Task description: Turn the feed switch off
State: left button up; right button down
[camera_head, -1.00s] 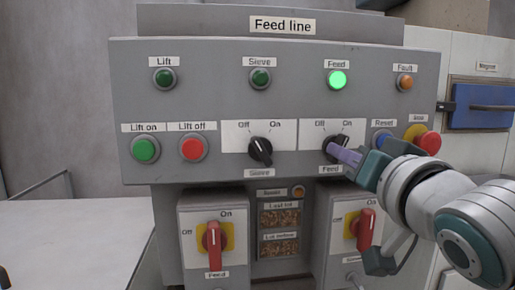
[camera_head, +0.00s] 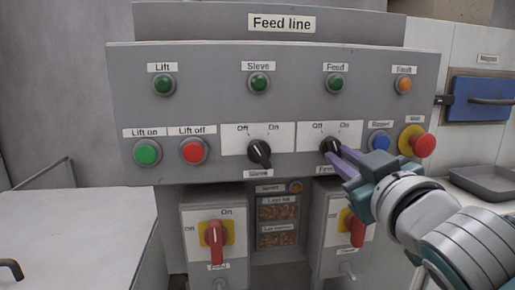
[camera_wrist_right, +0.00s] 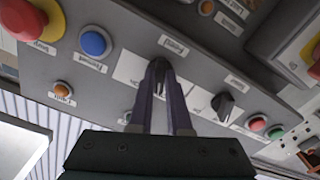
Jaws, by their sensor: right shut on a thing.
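The feed switch (camera_head: 330,146) is a black rotary knob on a white Off/On plate, on the grey control panel (camera_head: 300,110). My right gripper (camera_head: 340,157) reaches it from the lower right, its purple fingers shut on the knob and hiding part of it. In the right wrist view the knob (camera_wrist_right: 159,66) sits between the fingertips (camera_wrist_right: 162,82). The knob's pointer seems to lean towards Off, but the fingers partly cover it. The green feed lamp (camera_head: 335,84) above is dark. My left gripper is not in view.
The sieve switch (camera_head: 259,153) is left of the feed switch. The blue reset button (camera_head: 380,142) and red emergency button (camera_head: 424,145) are close to my right gripper. A red-handled isolator (camera_head: 356,230) is below. A pale surface (camera_head: 80,235) is at left.

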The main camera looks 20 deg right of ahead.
jog(key=shift+n, duration=0.6)
jog(key=c, duration=0.9)
grip_release()
jog(key=shift+o, duration=0.2)
jog(key=v, duration=1)
jog(key=shift+b, duration=0.4)
jog(key=shift+w, duration=0.1)
